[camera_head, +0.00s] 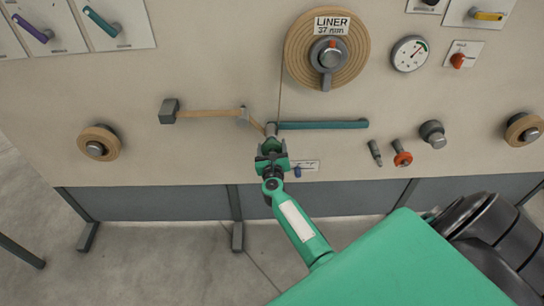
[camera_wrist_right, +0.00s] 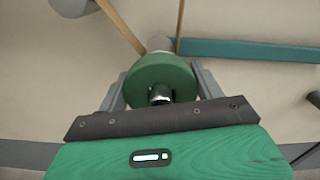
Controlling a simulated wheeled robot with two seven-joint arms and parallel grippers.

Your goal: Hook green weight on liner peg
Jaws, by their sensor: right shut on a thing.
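The green weight (camera_wrist_right: 150,72), a round disc with a metal stub at its front, sits between the fingers of my right gripper in the wrist view. My right gripper (camera_wrist_right: 160,92) is shut on it, and in the head view the gripper (camera_head: 272,155) is at the panel's lower middle. A grey cylinder (camera_head: 271,129) stands just above the gripper, and it shows behind the weight in the wrist view (camera_wrist_right: 160,43). No label marks it as the liner peg, and I cannot tell whether the weight touches it. My left gripper is not in view.
A tan strip (camera_head: 210,113) runs from a grey block (camera_head: 169,111) past a roller (camera_head: 243,115) towards the cylinder. A teal bar (camera_head: 323,125) lies right of it. The LINER spool (camera_head: 350,68) is above. Knobs (camera_head: 432,133) stick out at right.

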